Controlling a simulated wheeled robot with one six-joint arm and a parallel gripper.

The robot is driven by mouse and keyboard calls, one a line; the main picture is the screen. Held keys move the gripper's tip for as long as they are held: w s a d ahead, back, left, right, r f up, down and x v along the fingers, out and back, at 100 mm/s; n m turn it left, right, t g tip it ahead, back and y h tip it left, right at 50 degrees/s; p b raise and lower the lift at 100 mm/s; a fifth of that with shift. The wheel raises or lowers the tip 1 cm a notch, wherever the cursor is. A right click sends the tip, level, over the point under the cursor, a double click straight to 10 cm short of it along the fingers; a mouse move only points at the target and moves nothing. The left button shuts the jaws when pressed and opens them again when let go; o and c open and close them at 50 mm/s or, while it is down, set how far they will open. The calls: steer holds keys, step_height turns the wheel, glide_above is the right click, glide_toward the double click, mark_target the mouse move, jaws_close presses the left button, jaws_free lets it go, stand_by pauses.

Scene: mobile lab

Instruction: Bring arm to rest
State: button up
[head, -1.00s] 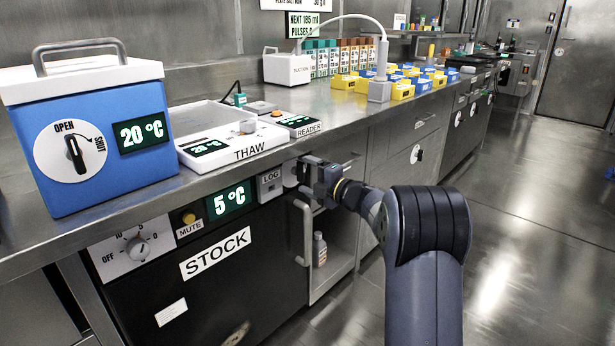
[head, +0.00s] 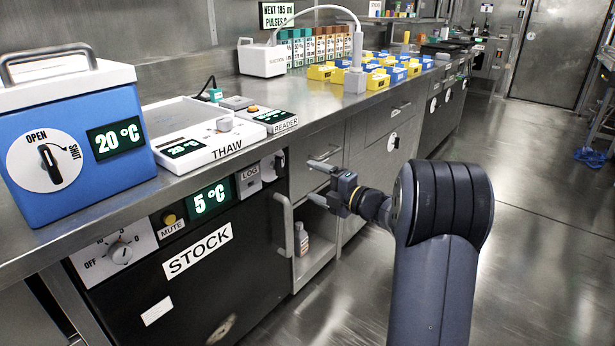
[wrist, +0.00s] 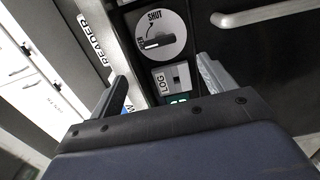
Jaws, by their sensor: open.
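My gripper (head: 316,182) is open and empty in front of the counter's drawer fronts, with its two fingers apart and pointing left. In the wrist view its fingers (wrist: 165,82) frame a white round OPEN/SHUT dial (wrist: 160,36) and the LOG switch panel (wrist: 172,78), touching neither as far as I can see. The dial's black handle lies towards the OPEN side. In the head view the dial (head: 279,164) is to the left of my fingers, on the panel of the black STOCK unit (head: 200,275).
A vertical handle (head: 285,226) and an open compartment with a small bottle (head: 301,239) lie below my gripper. A blue box (head: 75,150), the THAW tray (head: 200,145) and colored bins (head: 385,72) stand on the counter.

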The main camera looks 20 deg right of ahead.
mark_target(282, 168)
stand_by(0.3)
steer(key=b+x, duration=0.3)
steer(key=x, duration=0.6)
steer(key=shift+w+a+f, duration=0.1)
steer(key=shift+w+a, duration=0.1)
steer(key=shift+w, duration=0.1)
steer(key=shift+w+a, duration=0.3)
steer(key=shift+w, duration=0.15)
steer(key=shift+s, duration=0.1)
